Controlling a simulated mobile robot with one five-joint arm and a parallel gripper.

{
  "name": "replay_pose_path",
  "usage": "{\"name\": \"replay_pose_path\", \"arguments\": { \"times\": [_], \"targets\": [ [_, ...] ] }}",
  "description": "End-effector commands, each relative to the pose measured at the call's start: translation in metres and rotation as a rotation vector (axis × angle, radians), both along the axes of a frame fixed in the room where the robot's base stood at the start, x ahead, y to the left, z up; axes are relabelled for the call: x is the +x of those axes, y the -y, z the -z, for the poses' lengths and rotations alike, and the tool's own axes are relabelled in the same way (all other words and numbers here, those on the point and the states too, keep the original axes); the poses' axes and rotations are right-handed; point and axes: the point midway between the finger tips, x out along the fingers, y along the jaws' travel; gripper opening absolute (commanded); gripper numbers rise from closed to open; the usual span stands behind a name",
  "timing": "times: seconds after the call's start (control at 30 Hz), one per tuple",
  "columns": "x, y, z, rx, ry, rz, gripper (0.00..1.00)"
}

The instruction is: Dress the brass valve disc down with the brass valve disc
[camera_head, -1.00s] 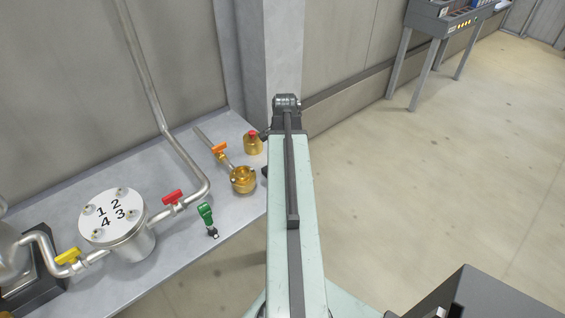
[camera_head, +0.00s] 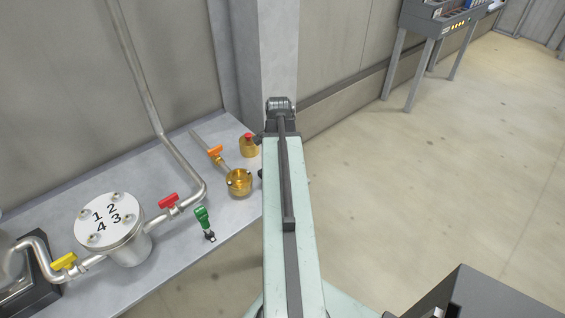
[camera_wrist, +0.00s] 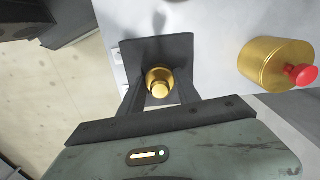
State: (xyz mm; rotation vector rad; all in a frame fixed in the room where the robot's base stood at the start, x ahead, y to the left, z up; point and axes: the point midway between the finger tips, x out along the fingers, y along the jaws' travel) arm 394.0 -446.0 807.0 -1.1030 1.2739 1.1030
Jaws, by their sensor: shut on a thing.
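My gripper (camera_wrist: 158,92) is in the wrist view with its dark fingers closed on a small round brass piece, the brass valve disc (camera_wrist: 159,84). A raised brass knob shows at its middle. A dark square plate (camera_wrist: 152,49) lies behind the disc; I cannot tell whether they touch. In the head view my arm hides the gripper and the held disc.
A brass pot with a red knob (camera_head: 249,147) stands near the wall; it also shows in the wrist view (camera_wrist: 270,65). A green-handled tool (camera_head: 203,220), a red valve handle (camera_head: 168,201) and a numbered steel vessel (camera_head: 108,222) are on the grey bench (camera_head: 165,265).

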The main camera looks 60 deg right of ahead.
Motion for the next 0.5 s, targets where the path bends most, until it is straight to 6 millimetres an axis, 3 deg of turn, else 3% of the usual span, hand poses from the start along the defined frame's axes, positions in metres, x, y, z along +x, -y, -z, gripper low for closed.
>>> {"name": "replay_pose_path", "arguments": {
  "times": [0.27,0.5],
  "targets": [
    [0.001,-0.004,0.001,0.000,0.000,-0.001,0.07],
    [0.006,-0.025,0.004,0.000,0.000,-0.002,0.07]
  ]
}}
